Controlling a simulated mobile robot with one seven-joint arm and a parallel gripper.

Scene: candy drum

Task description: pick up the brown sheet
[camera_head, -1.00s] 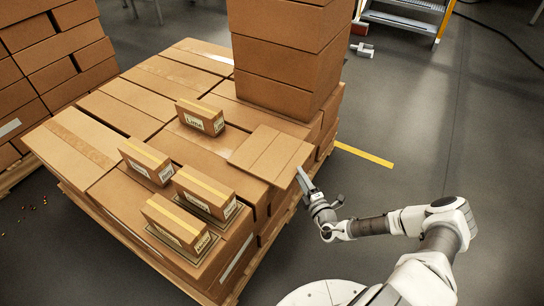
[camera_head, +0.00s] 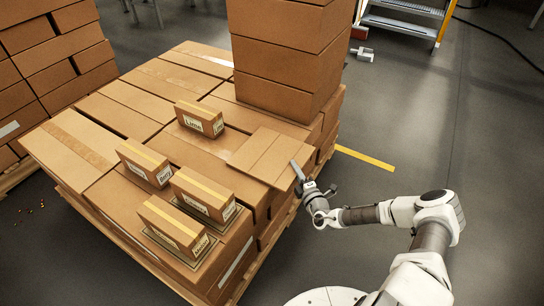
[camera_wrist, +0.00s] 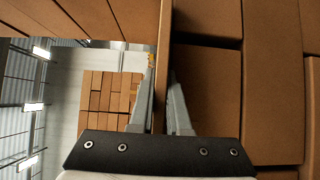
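The brown sheet (camera_head: 264,151) is a flat cardboard-coloured panel lying on top of the boxes, at the right edge of the stack beside the tall pile. My gripper (camera_head: 297,168) is at the sheet's right edge in the head view. In the wrist view, the two fingers of my gripper (camera_wrist: 161,85) stand close together, one on each side of the sheet's thin edge (camera_wrist: 164,35). The sheet's edge reaches down between the fingers. Whether both fingers press on it is too fine to tell. The sheet lies on the boxes, not lifted.
Several small labelled boxes (camera_head: 201,118) stand on the large boxes to the left. A tall box pile (camera_head: 285,60) rises just behind the sheet. The pallet edge (camera_head: 265,262) is near my arm. The grey floor (camera_head: 470,140) to the right is open.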

